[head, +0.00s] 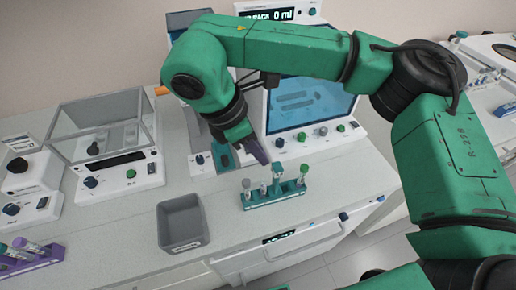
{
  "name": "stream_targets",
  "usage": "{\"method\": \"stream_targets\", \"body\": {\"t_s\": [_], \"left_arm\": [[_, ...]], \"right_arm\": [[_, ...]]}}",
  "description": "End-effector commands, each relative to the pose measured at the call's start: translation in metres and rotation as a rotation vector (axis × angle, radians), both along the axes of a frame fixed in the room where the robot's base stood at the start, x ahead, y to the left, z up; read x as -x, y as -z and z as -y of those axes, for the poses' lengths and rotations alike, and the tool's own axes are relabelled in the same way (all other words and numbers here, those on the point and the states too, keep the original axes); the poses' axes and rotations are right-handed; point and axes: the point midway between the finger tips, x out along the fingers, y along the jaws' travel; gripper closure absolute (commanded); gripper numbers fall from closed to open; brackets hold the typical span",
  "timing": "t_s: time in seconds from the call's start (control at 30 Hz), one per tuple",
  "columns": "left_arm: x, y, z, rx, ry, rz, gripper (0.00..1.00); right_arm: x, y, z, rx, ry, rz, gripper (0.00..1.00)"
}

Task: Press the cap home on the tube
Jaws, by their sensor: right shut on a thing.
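A teal tube rack (262,203) stands on the bench near the middle of the head view. It holds a grey-capped tube (246,184) at its left end and a green-capped tube (304,169) at its right end. A pale, short tube top (263,189) shows between them, beside a teal upright (277,172). My right gripper (260,153) reaches down from the upper left, just above and behind the rack. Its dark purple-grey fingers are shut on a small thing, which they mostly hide. A gap shows between the fingers and the rack. My left gripper is out of view.
A grey open bin (183,222) stands left of the rack. A purple rack (32,262) with several tubes is at the lower left. A clear-hooded instrument (108,178) and a screen device (312,142) stand behind. The bench front edge is close below the rack.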

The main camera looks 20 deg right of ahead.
Motion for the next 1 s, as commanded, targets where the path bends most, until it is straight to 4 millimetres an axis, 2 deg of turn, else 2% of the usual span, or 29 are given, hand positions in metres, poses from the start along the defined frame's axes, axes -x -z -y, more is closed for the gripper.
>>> {"method": "stream_targets", "body": {"t_s": [0.13,0.3,0.4,0.53,0.73,1.0], "left_arm": [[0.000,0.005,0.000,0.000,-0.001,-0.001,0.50],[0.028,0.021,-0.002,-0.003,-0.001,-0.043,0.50],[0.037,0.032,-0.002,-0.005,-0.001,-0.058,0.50],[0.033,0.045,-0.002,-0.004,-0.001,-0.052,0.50],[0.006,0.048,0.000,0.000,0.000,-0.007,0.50],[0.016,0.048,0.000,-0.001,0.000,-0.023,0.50]], "right_arm": [[0.000,0.006,0.000,0.000,-0.001,0.000,1.00],[0.001,0.024,0.000,-0.001,-0.001,-0.002,1.00],[0.001,0.037,0.000,0.000,-0.001,-0.002,1.00],[0.001,0.052,0.000,0.000,-0.001,0.001,1.00],[0.001,0.057,0.000,-0.001,-0.002,0.000,1.00],[0.001,0.056,0.000,-0.001,-0.002,0.000,1.00]]}}
